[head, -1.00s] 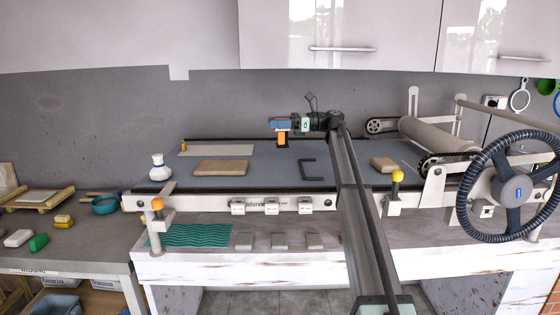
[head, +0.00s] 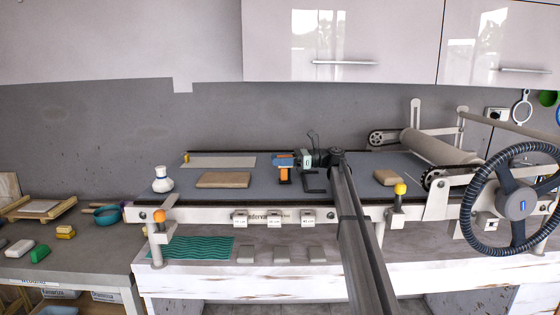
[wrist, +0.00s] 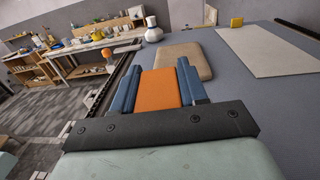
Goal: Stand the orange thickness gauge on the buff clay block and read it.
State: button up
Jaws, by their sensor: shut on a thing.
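My gripper (head: 284,166) is shut on the orange thickness gauge (head: 285,175), holding it over the grey bed of the slab roller. In the wrist view the orange gauge (wrist: 158,88) sits between the two blue fingers. The buff clay block (head: 223,180) lies flat on the bed to the left of the gripper; it also shows in the wrist view (wrist: 184,57), beyond the fingers. The gauge is apart from the block. Whether its lower end touches the bed, I cannot tell.
A white bottle (head: 162,180) stands left of the block. A pale flat sheet (head: 222,161) lies behind it. A black bracket (head: 313,183) lies just right of the gripper. A second clay block (head: 386,177) and the roller (head: 440,150) are further right.

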jog(key=shift+f, duration=0.15)
jog(key=o, duration=1.1)
jog(key=shift+d, duration=0.15)
jog(key=d, duration=0.6)
jog(key=shift+w, duration=0.3)
jog(key=shift+o, duration=0.7)
jog(key=shift+d, duration=0.35)
jog(key=shift+o, duration=1.4)
jog(key=shift+d, duration=0.25)
